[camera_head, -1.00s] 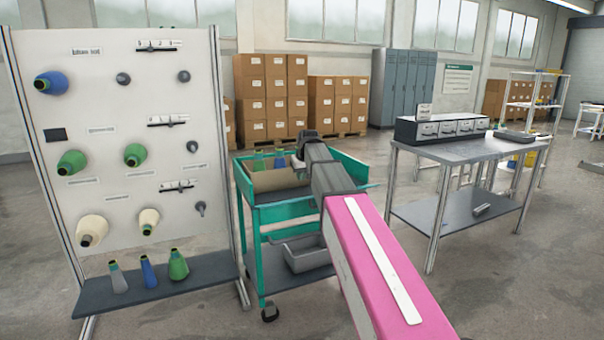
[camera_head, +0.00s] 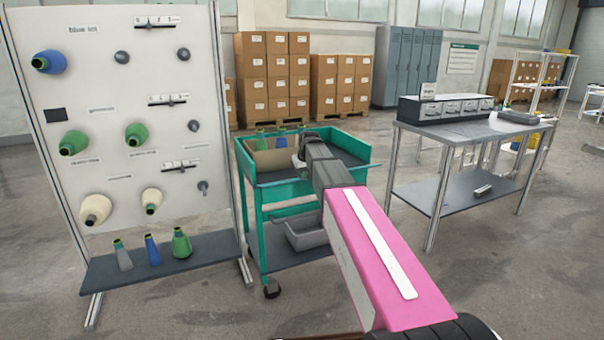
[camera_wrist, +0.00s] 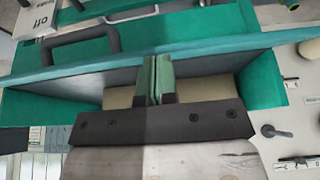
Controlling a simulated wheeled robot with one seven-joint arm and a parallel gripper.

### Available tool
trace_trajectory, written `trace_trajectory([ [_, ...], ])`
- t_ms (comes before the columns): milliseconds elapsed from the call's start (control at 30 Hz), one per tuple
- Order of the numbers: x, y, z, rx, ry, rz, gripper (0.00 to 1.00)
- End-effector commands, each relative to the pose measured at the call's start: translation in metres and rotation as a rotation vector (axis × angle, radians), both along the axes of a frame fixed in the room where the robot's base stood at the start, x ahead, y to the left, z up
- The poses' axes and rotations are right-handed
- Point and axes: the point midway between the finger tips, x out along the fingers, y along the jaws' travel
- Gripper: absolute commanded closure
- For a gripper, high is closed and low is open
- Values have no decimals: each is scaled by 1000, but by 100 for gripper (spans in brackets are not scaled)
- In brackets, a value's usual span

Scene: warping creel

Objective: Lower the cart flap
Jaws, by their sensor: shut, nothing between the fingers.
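The teal cart (camera_head: 262,228) stands just right of the creel panel in the head view. A teal board (camera_head: 285,192) shows on its near side; I cannot clearly tell the flap's angle there. My gripper (camera_head: 300,161) is over the cart's top tray, at the end of my pink arm. In the wrist view a teal panel (camera_wrist: 185,32) with a dark bar handle (camera_wrist: 82,38) crosses the top. My shut, empty fingers (camera_wrist: 155,72) overlap the panel's edge, right of the handle. I cannot tell whether they touch it.
A cardboard box (camera_head: 272,160) with cones sits in the top tray, and a grey bin (camera_head: 306,234) on the lower shelf. The creel panel (camera_head: 110,55) with cones stands close left. A metal table (camera_head: 475,128) stands right, with open floor between.

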Motion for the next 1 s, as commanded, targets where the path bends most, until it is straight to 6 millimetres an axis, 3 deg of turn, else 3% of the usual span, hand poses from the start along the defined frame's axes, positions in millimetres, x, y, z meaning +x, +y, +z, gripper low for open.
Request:
trace_trajectory([
  [267, -11, -3, -12, 27, -81, 0, 100],
  [567, -20, -7, -41, 41, -125, 0, 100],
  [1000, -20, -7, -41, 41, -125, 0, 100],
])
